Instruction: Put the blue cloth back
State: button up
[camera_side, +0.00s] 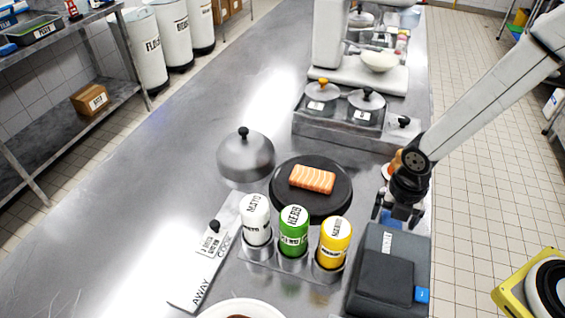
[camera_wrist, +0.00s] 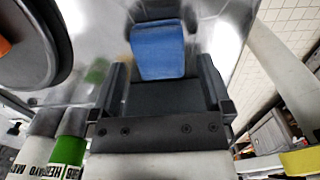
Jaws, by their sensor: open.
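The blue cloth (camera_wrist: 158,50) shows in the wrist view as a flat, rounded blue rectangle just beyond the fingertips, roughly centred between them. In the side view it is mostly hidden by my gripper (camera_side: 397,215); only a little blue shows by the fingers. My gripper also shows in the wrist view (camera_wrist: 162,78), its two dark fingers spread apart on either side of a dark surface. It points down over the counter, right of the black plate and at the far end of the dark grey case. I cannot tell if the fingers touch the cloth.
The black plate (camera_side: 283,206) holds salmon (camera_side: 312,179). White, green (camera_side: 293,231) and yellow (camera_side: 334,243) bottles stand in a rack left of the dark grey case (camera_side: 364,301). A metal dome (camera_side: 245,157) and lidded pots (camera_side: 321,98) stand farther back. The counter's left side is largely clear.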

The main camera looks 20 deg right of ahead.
aim_at(393, 221)
notch_tip(393, 221, up, 10)
dwell(0.7)
jog(key=shift+r, duration=0.1)
dwell(0.6)
jog(key=d+f+m+t, duration=0.1)
jog(key=d+m, duration=0.3)
jog(key=m, duration=0.9)
jog(key=d+f+m+t, duration=0.1)
jog(key=d+m, duration=0.4)
jog(key=m, duration=0.9)
jog(key=shift+s+t, duration=0.25)
jog(key=shift+t, duration=0.05)
